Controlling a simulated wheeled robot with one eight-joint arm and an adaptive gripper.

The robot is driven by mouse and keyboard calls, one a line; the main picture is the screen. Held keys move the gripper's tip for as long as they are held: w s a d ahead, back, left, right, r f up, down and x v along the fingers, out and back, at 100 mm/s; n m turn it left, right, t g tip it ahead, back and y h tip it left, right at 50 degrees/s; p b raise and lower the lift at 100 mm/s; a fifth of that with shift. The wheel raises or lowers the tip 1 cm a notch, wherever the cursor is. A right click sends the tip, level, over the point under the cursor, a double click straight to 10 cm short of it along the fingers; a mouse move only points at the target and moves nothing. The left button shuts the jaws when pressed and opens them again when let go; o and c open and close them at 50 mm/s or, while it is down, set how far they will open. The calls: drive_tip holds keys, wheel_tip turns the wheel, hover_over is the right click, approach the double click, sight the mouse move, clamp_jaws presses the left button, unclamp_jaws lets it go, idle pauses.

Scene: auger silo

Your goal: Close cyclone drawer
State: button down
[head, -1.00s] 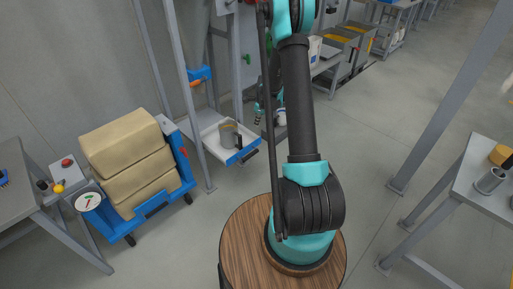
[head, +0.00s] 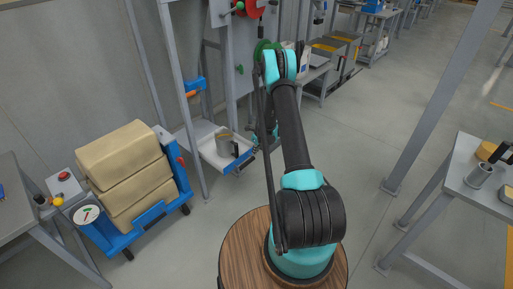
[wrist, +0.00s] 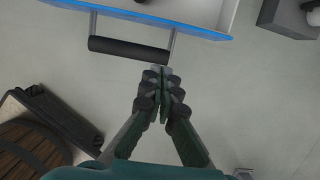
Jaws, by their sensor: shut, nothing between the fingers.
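The cyclone drawer (head: 207,146) is a pale tray with a blue front, pulled out from the grey frame in the head view. A grey mug-like container (head: 223,143) stands in it. In the wrist view the drawer's blue front edge (wrist: 190,27) crosses the top, with its black bar handle (wrist: 128,49) below it. My gripper (wrist: 160,74) is shut and empty. Its fingertips appear just below and right of the handle, close to its right end; I cannot tell whether they touch it. In the head view my arm largely hides the gripper.
A blue cart (head: 150,215) with stacked tan sacks (head: 130,165) stands left of the drawer. A grey frame leg (head: 181,100) rises beside the drawer. A table (head: 478,190) stands at right. The floor between my base and that table is clear.

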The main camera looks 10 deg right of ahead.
sight(253, 158)
drive_tip(key=x, duration=0.3)
drive_tip(key=w+a, duration=0.2)
drive_tip(key=shift+w, duration=0.35)
drive_tip(key=shift+w+a+r, duration=0.1)
drive_tip(key=shift+w+a, duration=0.1)
drive_tip(key=shift+w, duration=0.05)
drive_tip(key=shift+w+a, duration=0.1)
drive_tip(key=shift+w, duration=0.05)
